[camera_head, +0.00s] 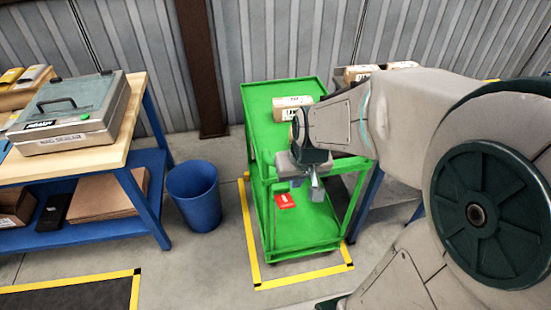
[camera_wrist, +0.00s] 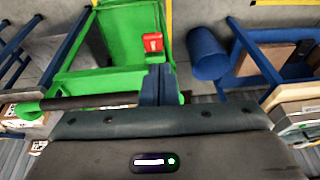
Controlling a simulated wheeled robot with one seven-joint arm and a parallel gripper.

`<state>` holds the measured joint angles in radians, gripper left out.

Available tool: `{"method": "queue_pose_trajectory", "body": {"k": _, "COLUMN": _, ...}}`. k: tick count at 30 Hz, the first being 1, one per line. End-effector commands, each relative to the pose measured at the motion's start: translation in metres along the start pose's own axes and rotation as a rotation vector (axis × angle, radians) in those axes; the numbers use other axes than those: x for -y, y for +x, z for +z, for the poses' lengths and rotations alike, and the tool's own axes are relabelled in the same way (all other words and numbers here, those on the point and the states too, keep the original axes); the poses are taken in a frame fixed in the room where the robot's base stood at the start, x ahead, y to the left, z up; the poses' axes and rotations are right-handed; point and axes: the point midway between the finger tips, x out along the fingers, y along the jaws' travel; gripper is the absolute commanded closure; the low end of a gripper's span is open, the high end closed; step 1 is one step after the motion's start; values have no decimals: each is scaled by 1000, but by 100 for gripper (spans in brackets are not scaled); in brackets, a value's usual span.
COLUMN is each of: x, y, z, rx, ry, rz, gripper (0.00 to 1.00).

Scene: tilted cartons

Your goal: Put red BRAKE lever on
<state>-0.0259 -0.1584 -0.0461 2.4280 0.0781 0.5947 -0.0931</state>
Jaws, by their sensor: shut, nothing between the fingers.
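The red BRAKE lever (camera_head: 284,201) is a small red piece with a white mark, low on the front left side of the green cart (camera_head: 300,235). In the wrist view the red lever (camera_wrist: 153,42) shows just beyond my fingers, on the green frame. My gripper (camera_head: 316,192) hangs in front of the cart, above and a little right of the lever in the head view. In the wrist view my gripper (camera_wrist: 158,68) is shut and empty, its fingertips apart from the lever as far as I can tell. The lever's exact tilt is too small to tell.
Cartons (camera_head: 290,107) lie on the cart's upper deck, partly behind my arm. A blue bin (camera_head: 194,195) stands left of the cart. Further left is a blue-framed workbench (camera_head: 140,165) with a sealer machine (camera_head: 72,108). Yellow floor tape (camera_head: 305,276) borders the cart.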

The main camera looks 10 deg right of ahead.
Motion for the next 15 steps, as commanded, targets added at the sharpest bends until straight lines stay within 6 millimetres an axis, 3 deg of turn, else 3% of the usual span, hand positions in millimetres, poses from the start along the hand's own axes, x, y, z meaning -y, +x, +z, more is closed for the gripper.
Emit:
{"method": "queue_pose_trajectory", "body": {"k": 9, "x": -10, "y": 89, "z": -40, "rx": 11, "ry": 7, "rz": 18, "gripper": 100}}
{"method": "queue_pose_trajectory", "body": {"k": 15, "x": -17, "y": 124, "z": -47, "rx": 8, "ry": 8, "rz": 39, "gripper": 100}}
